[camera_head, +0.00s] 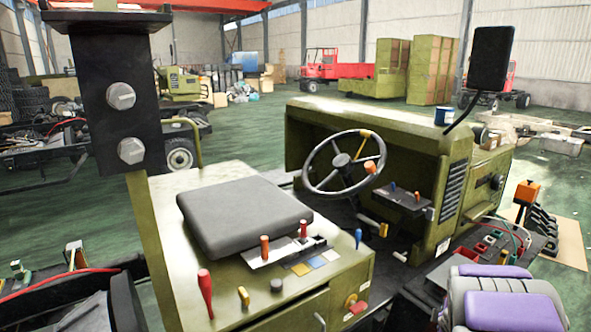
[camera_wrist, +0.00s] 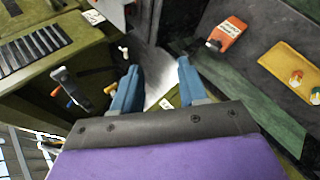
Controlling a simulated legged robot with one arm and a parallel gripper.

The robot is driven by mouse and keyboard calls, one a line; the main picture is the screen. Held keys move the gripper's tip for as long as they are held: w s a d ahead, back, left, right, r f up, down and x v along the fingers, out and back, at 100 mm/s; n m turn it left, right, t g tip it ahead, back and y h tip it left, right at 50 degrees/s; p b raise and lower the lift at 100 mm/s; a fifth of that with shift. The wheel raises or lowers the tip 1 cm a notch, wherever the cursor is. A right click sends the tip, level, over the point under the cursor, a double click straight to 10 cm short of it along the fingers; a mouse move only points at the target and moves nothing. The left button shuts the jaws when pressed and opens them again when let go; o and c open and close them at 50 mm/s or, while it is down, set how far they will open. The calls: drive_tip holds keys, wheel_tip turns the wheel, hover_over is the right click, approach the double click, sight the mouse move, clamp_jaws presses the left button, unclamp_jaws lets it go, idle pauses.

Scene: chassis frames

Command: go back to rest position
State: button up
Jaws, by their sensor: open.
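My gripper (camera_wrist: 158,68) shows in the wrist view as two blue fingers in front of a dark and purple body. The fingers stand apart, with nothing between them. In the head view, purple and grey parts of my arm show at the lower right; the fingertips cannot be made out there. The olive vehicle cab (camera_head: 380,140) stands ahead, with a steering wheel (camera_head: 343,160) and a grey seat (camera_head: 245,213). No task object is named.
Levers (camera_head: 264,245) with coloured knobs stand beside the seat. A dark mirror (camera_head: 492,58) rises at the right. In the wrist view, an olive vented panel (camera_wrist: 35,45) lies left, and a red-orange box (camera_wrist: 227,35) and a yellow plate (camera_wrist: 293,68) lie right.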

drive_tip(key=s+a+r+m+g+y, duration=0.1)
drive_tip(key=s+a+r+m+g, duration=0.2)
drive_tip(key=s+a, duration=0.5)
drive_tip(key=s+a+r+m+g+y, duration=0.1)
drive_tip(key=s+a+r+m+g, duration=0.2)
drive_tip(key=s+a, duration=0.6)
drive_tip(key=s+a+r+m+g+y, duration=0.1)
drive_tip(key=s+a+r+m+g, duration=0.2)
drive_tip(key=s, duration=1.9)
drive_tip(key=a+m+g, duration=0.1)
drive_tip(key=a+m, duration=0.2)
drive_tip(key=a, duration=0.2)
drive_tip(key=shift+s+a+r+m+y, duration=0.25)
drive_tip(key=shift+s+a+m+y, duration=0.05)
drive_tip(key=shift+s, duration=0.05)
